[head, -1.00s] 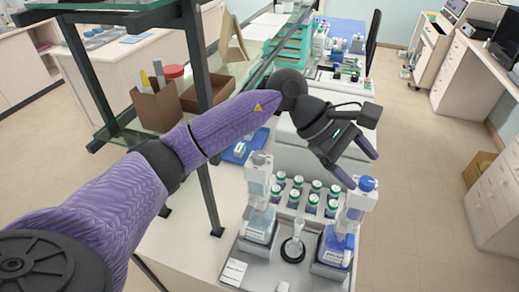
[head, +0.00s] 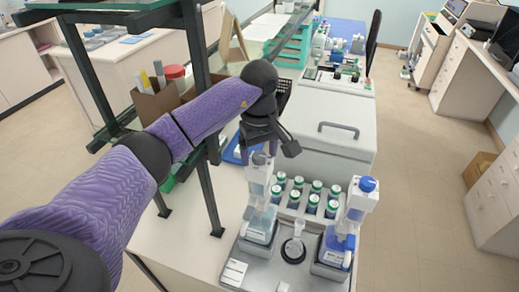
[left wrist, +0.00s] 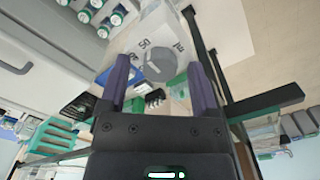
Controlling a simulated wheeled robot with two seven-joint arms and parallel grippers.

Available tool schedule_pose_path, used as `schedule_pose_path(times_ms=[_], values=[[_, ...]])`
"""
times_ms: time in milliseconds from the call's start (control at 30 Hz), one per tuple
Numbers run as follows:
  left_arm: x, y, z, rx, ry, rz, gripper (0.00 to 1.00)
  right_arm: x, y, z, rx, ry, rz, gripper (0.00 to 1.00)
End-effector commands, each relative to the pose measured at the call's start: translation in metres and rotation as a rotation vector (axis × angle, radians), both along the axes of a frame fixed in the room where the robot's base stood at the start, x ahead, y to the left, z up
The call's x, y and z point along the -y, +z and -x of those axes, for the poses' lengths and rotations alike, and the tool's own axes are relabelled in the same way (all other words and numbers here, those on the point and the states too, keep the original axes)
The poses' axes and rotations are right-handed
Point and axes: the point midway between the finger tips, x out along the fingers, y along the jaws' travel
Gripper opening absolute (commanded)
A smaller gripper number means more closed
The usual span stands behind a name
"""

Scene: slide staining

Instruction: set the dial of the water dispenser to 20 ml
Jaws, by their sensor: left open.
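The dispenser with the grey top (head: 259,190) stands upright at the left of the grey tray. Its grey dial (left wrist: 158,65) shows in the left wrist view on a pale block, with printed marks around it, one reading 50 and "ml". I cannot tell which mark the dial points to. My left gripper (left wrist: 160,80) is open, its purple fingers on either side of the dial's position in the picture. Contact is not clear.
A second dispenser with a blue cap (head: 344,222) stands at the right of the tray (head: 272,266). Several green-capped bottles (head: 309,203) stand in rows behind. A small glass cylinder (head: 297,236) stands between the dispensers. A dark shelf post (head: 209,185) rises close to the left.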

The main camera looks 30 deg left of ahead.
Motion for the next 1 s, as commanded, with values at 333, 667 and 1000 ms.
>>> schedule_pose_path(times_ms=[333, 667, 1000], values=[[0.0004, 0.0002, -0.0001, 0.000, 0.000, 0.001, 0.39, -0.0003, -0.0002, 0.0000, 0.000, -0.001, 0.000, 0.59], [0.0004, 0.0004, -0.0001, 0.000, 0.001, 0.001, 0.00, -0.0009, -0.0002, 0.0000, 0.001, -0.002, -0.001, 0.59], [0.0004, 0.0005, -0.0003, 0.000, 0.104, 0.001, 0.00, -0.0010, -0.0014, -0.0001, 0.001, -0.002, -0.001, 0.59]])
